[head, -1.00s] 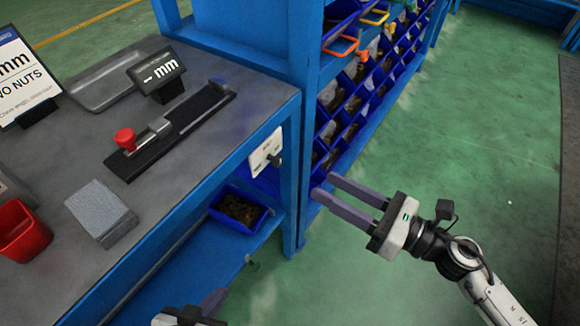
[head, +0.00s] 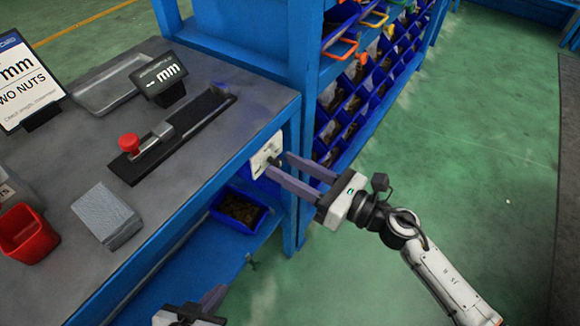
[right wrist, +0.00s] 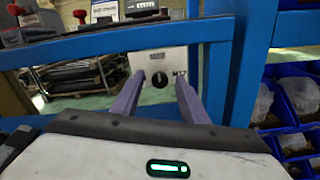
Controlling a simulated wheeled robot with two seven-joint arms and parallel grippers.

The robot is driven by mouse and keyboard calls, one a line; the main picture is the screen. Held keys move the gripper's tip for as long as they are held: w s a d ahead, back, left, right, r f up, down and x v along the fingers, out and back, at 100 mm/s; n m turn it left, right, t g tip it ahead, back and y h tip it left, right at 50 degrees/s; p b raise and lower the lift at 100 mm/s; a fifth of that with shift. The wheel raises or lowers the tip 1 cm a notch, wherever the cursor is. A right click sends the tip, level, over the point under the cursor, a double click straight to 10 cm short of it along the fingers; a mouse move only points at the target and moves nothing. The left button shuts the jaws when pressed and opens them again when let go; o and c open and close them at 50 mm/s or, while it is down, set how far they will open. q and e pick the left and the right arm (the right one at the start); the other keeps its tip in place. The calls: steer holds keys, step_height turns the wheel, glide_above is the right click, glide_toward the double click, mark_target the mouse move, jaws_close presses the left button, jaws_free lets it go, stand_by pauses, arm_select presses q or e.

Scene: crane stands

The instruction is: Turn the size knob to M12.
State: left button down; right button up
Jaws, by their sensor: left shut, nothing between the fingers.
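The size knob (right wrist: 159,79) is a dark round knob on a pale plate (right wrist: 172,63) fixed to the blue bench frame. The plate also shows in the head view (head: 262,150), where the knob is largely hidden by my right gripper. My right gripper (head: 276,166) is open, its two purple fingers pointing at the plate. In the right wrist view the fingers (right wrist: 158,92) stand apart on either side of the knob, with clear gaps; whether they touch the plate cannot be told. My left gripper (head: 216,299) is shut and empty at the bottom edge of the head view.
The grey bench top (head: 195,100) carries a black slide gauge with a red knob (head: 129,143), an mm display (head: 160,78), a grey block (head: 106,215) and a red cup (head: 24,232). A blue bin (head: 239,209) sits below the plate. Blue bin shelving (head: 350,105) stands to the right.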

jaws_close()
arm_select(q)
steer(key=shift+a, duration=0.1)
